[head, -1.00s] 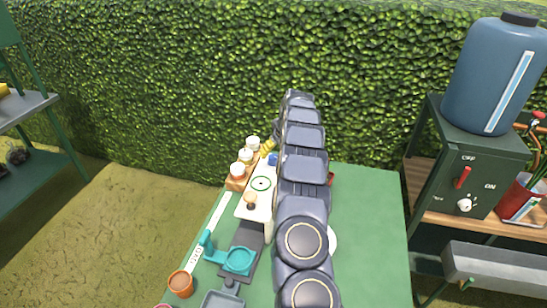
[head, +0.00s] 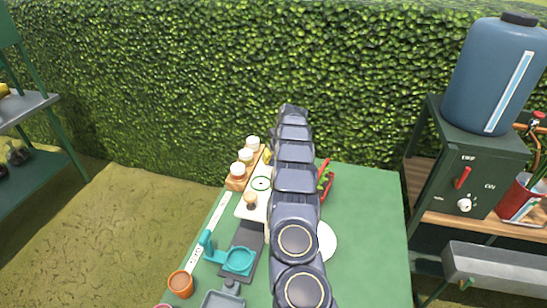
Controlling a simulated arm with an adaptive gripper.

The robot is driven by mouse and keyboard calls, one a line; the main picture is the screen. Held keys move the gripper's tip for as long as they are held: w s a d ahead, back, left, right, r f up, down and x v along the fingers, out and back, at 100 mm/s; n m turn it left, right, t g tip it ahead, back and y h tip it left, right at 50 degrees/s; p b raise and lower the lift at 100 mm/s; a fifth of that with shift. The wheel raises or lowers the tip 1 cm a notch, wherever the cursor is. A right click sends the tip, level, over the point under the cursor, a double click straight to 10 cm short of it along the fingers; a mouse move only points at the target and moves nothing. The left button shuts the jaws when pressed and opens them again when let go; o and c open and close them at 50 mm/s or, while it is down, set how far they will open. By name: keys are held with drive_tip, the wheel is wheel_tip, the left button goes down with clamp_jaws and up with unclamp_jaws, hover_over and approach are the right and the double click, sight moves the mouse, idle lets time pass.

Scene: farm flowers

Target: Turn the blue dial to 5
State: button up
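No blue dial shows clearly now; the spot beside the white panel (head: 246,212) where a small blue piece showed earlier is covered by my arm. My arm stretches away over the green table (head: 375,225) toward the hedge. My gripper is hidden behind the arm links, so its fingers and hold do not show. A small yellow thing (head: 265,157) peeks out left of the arm; I cannot tell what it is.
A wooden rack (head: 236,184) with white-capped jars stands left of the panel. A teal press (head: 238,261), an orange pot (head: 180,284), a white plate (head: 326,241) and a red-green item (head: 325,182) are on the table. Its right side is clear. A blue tank (head: 492,80) stands right.

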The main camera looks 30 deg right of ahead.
idle(0.4)
drive_tip(key=m+h, duration=0.1)
drive_tip(key=m, duration=0.1)
drive_tip(key=m+h, duration=0.1)
drive_tip(key=m, duration=0.2)
drive_tip(key=shift+w+a+m, duration=0.1)
drive_tip(key=shift+w+m, duration=0.05)
drive_tip(key=shift+m, duration=0.15)
drive_tip(key=m+g+h, duration=0.1)
drive_tip(key=m, duration=0.4)
drive_tip(key=shift+g+h, duration=0.4)
drive_tip(key=shift+f+m, duration=0.15)
drive_tip(key=shift+m, duration=0.15)
drive_tip(key=o, duration=1.2)
drive_tip(key=shift+r, duration=0.2)
